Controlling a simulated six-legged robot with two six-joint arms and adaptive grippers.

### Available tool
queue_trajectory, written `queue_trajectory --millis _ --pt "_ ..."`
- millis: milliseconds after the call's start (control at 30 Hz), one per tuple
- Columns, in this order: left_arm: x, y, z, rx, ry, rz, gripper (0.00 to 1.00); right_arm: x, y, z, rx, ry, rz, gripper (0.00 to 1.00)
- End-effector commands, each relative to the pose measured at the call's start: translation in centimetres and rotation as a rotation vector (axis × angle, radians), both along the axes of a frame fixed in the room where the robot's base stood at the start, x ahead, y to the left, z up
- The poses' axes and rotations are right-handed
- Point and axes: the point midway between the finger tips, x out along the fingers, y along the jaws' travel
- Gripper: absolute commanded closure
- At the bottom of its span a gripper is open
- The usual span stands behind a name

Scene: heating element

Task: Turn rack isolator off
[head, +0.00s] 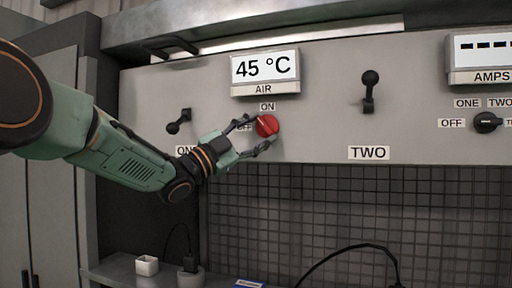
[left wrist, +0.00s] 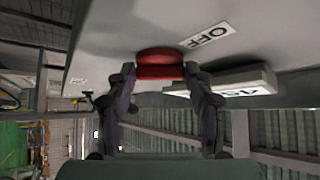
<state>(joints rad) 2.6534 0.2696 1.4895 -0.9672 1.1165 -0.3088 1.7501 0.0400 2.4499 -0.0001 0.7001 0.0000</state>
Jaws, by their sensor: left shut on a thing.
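The red rotary knob (head: 267,125) is on the grey panel, below the AIR display. An ON label (head: 267,107) is above it and an OFF label (head: 244,127) is at its left, partly hidden by my finger. My left gripper (head: 258,134) reaches in from the left, with a finger on either side of the knob, shut on it. In the left wrist view the red knob (left wrist: 160,64) sits between the two dark fingertips, with the OFF label (left wrist: 207,35) beside it. I cannot tell the knob's exact angle. My right gripper is not in view.
The AIR display (head: 265,68) reads 45 °C. A black lever (head: 179,121) is left of the knob, and another (head: 369,91) is above the TWO label. A black selector (head: 487,122) is at the far right. A shelf with a white box (head: 147,265) is below.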

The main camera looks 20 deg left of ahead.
Motion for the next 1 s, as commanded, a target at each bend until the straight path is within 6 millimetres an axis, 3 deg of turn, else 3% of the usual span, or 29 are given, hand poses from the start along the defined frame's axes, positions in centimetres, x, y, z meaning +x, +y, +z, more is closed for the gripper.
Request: queue_trajectory --millis 33,500,1000 --pt "-0.1 -0.4 -1.1 -0.029 0.001 -0.005 0.79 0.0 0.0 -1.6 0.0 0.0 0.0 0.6" --pt "-0.1 -1.1 -1.4 -0.431 0.016 -0.004 0.79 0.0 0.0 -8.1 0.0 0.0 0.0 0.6" --pt "0.0 -1.5 -1.1 -0.792 0.03 0.0 0.79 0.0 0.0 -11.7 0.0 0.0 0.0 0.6"
